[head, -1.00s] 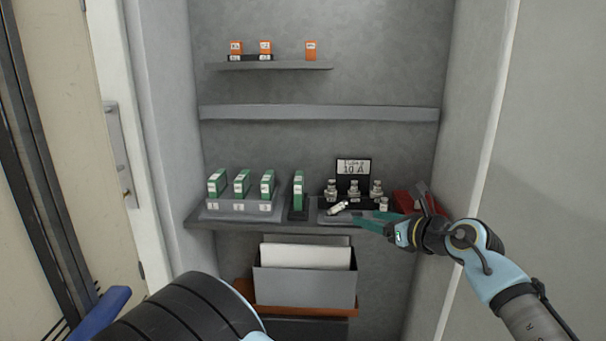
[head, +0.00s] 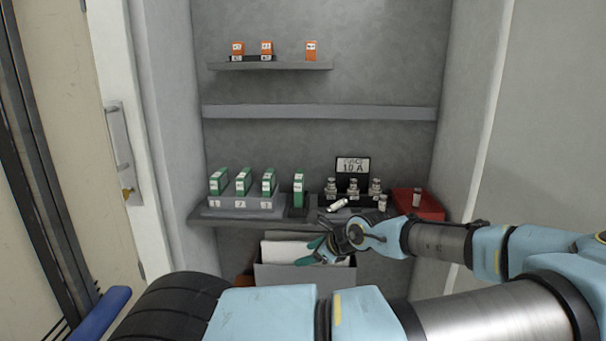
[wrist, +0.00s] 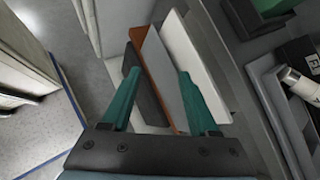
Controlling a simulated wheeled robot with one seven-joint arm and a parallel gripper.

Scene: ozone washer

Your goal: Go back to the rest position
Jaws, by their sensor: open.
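My gripper (head: 314,250) is open and empty. It hangs just below and in front of the lower shelf (head: 250,217), over the grey bin with white sheets. In the wrist view its two green fingers (wrist: 158,75) are spread apart with nothing between them. My arm reaches in from the right, folded, and its links cover the lower right of the head view.
On the shelf are green modules (head: 242,183), a lying fuse (head: 338,205), standing fuses by a "10 A" sign (head: 352,165), and a red box (head: 428,206) with a small cylinder (head: 417,198). Below is the grey bin (head: 290,274). A door stands at left.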

